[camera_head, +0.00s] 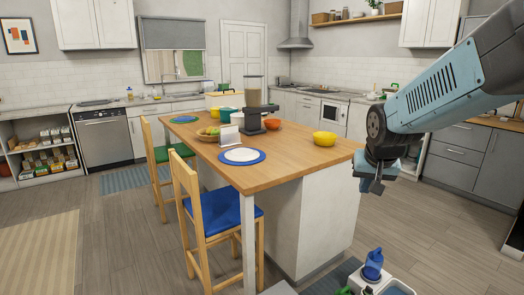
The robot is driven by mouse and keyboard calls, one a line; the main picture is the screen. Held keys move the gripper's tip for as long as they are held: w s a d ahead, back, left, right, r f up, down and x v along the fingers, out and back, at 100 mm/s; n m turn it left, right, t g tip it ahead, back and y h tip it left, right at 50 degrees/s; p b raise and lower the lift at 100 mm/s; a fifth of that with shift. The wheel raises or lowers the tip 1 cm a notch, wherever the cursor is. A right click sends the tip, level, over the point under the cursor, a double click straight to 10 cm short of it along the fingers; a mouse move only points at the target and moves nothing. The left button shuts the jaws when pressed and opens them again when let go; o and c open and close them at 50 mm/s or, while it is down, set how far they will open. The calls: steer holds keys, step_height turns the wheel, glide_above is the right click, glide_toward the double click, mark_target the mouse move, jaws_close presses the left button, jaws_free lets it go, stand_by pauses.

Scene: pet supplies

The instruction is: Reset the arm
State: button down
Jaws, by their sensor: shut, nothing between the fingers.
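My arm (445,85) reaches in from the upper right of the head view, over the floor beside the kitchen island. My gripper (375,186) hangs at its lower end, just right of the island's near right corner, pointing down. Its fingers are small in the picture and look closed with nothing in them. It is apart from the island top and from all objects.
A blue-seated chair (215,213) stands at left. A blue bottle (373,264) is at the bottom. Floor is clear at right.

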steer(key=s+a+r+n, duration=0.1)
steer(key=s+r, duration=0.1)
steer(key=s, duration=0.6)
steer(key=s+a+r+n, duration=0.1)
steer(key=s+r, duration=0.2)
steer(key=s, duration=0.5)
steer(key=shift+s+a+y, duration=0.2)
steer(key=shift+a+y, duration=0.1)
steer(key=shift+y, duration=0.1)
